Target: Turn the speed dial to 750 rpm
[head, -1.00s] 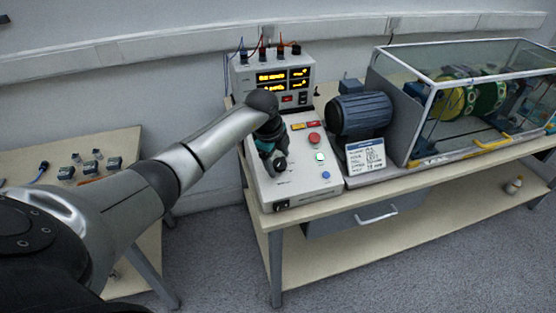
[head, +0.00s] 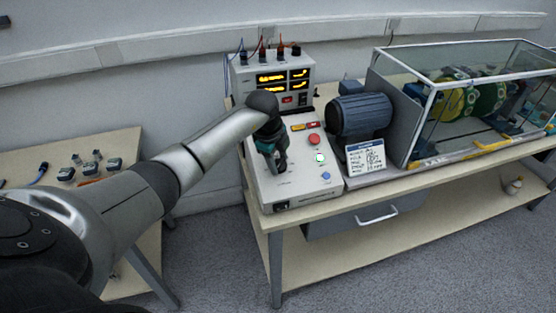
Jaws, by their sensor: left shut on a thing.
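The control box (head: 300,190) has a light sloping top and stands on the bench below the arm. My left gripper (head: 279,172) points down onto its left part and is shut on the speed dial there. The gripper covers the dial, so its pointer and scale cannot be read. A meter unit (head: 272,101) behind has lit yellow readouts, too small to read. On the box's right are a red button (head: 314,140), a lit green button (head: 319,157) and a blue button (head: 326,175). My right gripper is not in view.
A dark motor (head: 360,115) stands right of the box, with a printed card (head: 366,155) in front. A glass-walled case (head: 415,125) with rotor discs fills the bench's right. A side table (head: 125,145) at left holds small parts.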

